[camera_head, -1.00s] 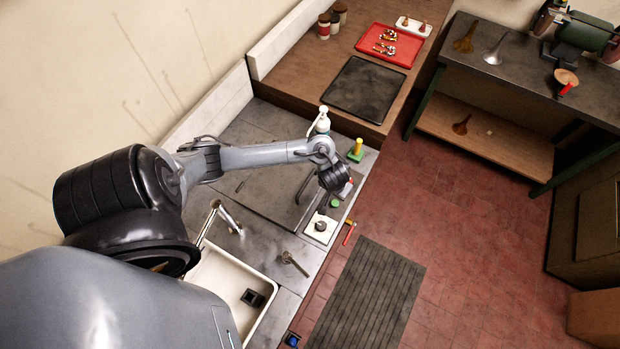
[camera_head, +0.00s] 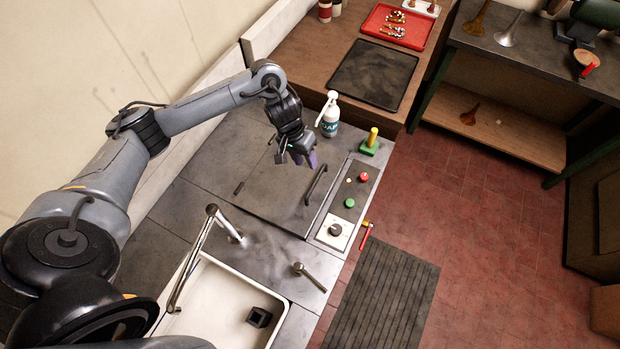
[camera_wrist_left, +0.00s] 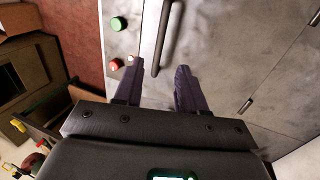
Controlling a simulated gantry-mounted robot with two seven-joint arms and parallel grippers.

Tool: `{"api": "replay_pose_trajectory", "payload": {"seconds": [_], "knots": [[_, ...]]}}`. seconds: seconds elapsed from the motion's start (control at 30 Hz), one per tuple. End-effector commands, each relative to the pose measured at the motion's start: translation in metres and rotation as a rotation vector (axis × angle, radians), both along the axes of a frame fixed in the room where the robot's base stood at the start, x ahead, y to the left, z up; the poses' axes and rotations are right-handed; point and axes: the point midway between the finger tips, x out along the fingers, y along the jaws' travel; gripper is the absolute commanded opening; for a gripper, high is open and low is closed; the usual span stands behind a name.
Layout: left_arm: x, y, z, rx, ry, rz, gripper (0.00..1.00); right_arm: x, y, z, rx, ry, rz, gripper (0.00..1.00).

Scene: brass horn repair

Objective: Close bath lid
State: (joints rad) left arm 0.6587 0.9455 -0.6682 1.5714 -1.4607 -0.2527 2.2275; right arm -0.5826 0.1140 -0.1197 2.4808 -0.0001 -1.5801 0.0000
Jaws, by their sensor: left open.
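The bath lid (camera_head: 262,185) is a grey metal panel lying flat in the counter, with a dark bar handle (camera_head: 316,185) along its right side. In the left wrist view the handle (camera_wrist_left: 161,40) runs above and between my fingers, and the lid (camera_wrist_left: 225,50) fills the right part. My left gripper (camera_head: 305,163) is above the lid, just up and left of the handle; it is open and empty. In the left wrist view its two purple fingers (camera_wrist_left: 157,85) point toward the lid. I cannot tell whether they touch it. My right gripper is not in view.
A control panel with a red button (camera_head: 364,177), a green button (camera_head: 350,203) and a dial (camera_head: 335,230) is right of the lid. A soap bottle (camera_head: 329,115) and a green-yellow tool (camera_head: 371,142) stand behind. A sink (camera_head: 222,300) and tap (camera_head: 205,235) are in front.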

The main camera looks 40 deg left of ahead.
Motion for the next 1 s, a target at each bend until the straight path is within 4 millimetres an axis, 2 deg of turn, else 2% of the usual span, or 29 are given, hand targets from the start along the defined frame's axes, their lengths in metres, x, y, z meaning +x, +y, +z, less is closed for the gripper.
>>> {"api": "replay_pose_trajectory", "payload": {"seconds": [0.2, 0.5, 0.7, 1.0], "knots": [[0.002, -0.011, -0.036, -0.003, 0.005, 0.001, 0.40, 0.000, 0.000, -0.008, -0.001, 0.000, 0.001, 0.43], [0.006, -0.022, -0.075, -0.002, 0.002, 0.001, 0.40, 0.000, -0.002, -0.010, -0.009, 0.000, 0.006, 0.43], [0.007, -0.026, -0.087, -0.001, 0.002, 0.000, 0.40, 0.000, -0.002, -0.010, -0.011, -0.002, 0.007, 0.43], [0.007, -0.026, -0.090, 0.000, 0.001, 0.001, 0.40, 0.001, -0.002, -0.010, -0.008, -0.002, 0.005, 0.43]]}}
